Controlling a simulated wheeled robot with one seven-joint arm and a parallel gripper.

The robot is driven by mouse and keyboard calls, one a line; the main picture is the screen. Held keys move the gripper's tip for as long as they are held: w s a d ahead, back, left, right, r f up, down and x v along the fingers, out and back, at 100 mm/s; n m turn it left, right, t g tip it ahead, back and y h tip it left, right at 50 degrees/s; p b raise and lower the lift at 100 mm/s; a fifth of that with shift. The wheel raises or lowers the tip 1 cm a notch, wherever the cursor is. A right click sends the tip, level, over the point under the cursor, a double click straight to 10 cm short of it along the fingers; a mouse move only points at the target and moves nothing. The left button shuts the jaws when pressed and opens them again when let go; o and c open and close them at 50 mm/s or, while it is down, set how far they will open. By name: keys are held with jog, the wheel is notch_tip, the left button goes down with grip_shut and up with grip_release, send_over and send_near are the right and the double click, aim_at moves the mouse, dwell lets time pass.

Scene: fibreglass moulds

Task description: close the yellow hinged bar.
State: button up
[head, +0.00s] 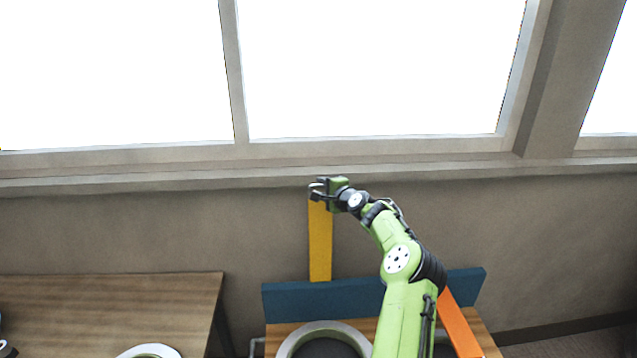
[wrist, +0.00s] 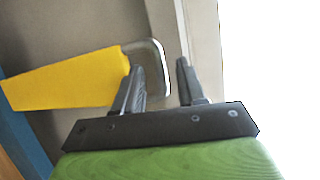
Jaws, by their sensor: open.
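The yellow hinged bar (head: 320,243) stands upright from the blue board (head: 325,298) in the head view. In the wrist view the bar (wrist: 70,80) comes in from the left, with a grey loop handle (wrist: 155,62) at its end. My gripper (head: 314,190) is at the top end of the bar. Its two fingers (wrist: 163,80) are apart, and the handle's curved end shows in or behind the gap between them. I cannot tell whether a finger touches the handle. The bar's hinge is not clearly visible.
An orange bar (head: 459,325) leans beside my arm at the right of the blue board. A round grey mould (head: 290,343) sits on the wooden table in front. Another wooden table (head: 110,300) stands at left. The wall and window sill (head: 150,180) are behind the bar.

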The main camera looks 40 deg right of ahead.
aim_at(320, 187)
jog(key=shift+p+x, duration=0.65)
jog(key=shift+x, duration=1.05)
jog(key=shift+c, duration=0.4)
jog(key=shift+a, duration=0.1)
grip_shut()
